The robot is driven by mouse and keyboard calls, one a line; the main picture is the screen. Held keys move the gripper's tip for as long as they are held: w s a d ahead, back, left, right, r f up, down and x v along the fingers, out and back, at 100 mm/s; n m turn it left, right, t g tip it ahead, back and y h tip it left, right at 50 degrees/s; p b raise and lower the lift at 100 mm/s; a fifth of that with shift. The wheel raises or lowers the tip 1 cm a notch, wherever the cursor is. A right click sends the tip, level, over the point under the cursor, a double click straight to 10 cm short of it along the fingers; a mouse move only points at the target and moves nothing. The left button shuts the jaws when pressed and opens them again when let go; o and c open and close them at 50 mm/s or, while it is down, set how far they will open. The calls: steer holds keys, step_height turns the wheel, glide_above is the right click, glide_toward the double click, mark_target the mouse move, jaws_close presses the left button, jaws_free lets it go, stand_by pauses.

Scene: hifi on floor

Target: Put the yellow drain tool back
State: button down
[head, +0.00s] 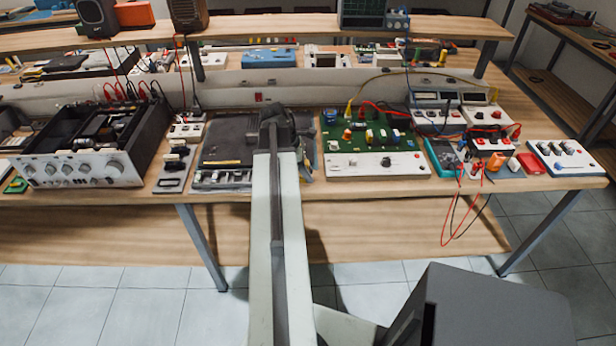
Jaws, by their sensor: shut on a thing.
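My arm reaches forward from the bottom of the head view. I cannot make out the yellow drain tool for certain anywhere. A small yellow piece (443,55) shows at the back right, too small to identify.
The workbench (130,206) is crowded. An open amplifier chassis (85,150) stands at left, a green circuit board (365,135) right of my gripper. A multimeter (442,157) with hanging red and black leads lies further right. A raised shelf (270,27) runs behind. Floor shows in front.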

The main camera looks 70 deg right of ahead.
steer(key=shift+f, duration=0.1)
steer(key=c, duration=1.1)
jaws_free()
steer(key=p+v, duration=1.1)
steer(key=v, duration=0.1)
steer(key=shift+r, duration=0.3)
